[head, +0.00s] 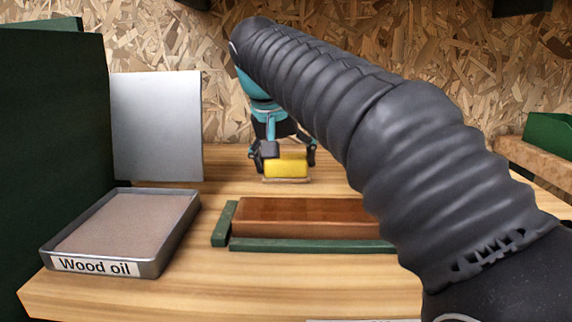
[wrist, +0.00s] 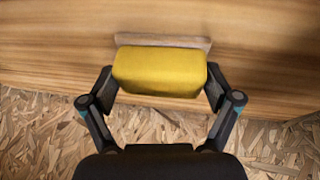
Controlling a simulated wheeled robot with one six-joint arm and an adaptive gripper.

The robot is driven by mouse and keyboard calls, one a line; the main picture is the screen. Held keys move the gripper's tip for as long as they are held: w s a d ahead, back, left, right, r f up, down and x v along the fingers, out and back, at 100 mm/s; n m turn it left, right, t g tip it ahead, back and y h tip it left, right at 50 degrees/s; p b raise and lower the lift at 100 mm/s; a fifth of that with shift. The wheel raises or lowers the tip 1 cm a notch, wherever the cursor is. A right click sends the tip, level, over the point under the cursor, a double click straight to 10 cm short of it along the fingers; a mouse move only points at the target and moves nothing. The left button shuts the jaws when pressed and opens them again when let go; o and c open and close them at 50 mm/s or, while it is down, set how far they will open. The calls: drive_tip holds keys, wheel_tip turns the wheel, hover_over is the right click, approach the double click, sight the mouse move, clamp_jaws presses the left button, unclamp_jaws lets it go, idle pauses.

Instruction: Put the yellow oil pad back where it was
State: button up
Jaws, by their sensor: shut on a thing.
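The yellow oil pad (head: 286,166) is a small block with rounded edges. It is between the two fingers of my gripper (head: 287,158), at the back of the workbench in the head view. In the wrist view the pad (wrist: 160,70) sits level, with a finger against each end. A thin pale wooden strip (wrist: 165,40) shows along the pad's far edge there, and just below the pad in the head view (head: 287,180). I cannot tell whether the pad touches the bench or hangs slightly above it.
A metal tray labelled "Wood oil" (head: 160,258) stands at the front left. A reddish-brown wooden board (head: 300,218) lies between green strips (head: 300,245) in the middle, partly behind my arm. A grey panel (head: 157,125) stands at the back left. Chipboard wall (head: 330,30) closes the back.

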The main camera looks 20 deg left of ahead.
drive_tip(key=o, duration=1.3)
drive_tip(key=shift+r, duration=0.1)
drive_tip(key=p+v, duration=0.4)
drive_tip(key=v, duration=0.7)
drive_tip(key=shift+s+r, duration=0.15)
drive_tip(key=shift+r, duration=0.25)
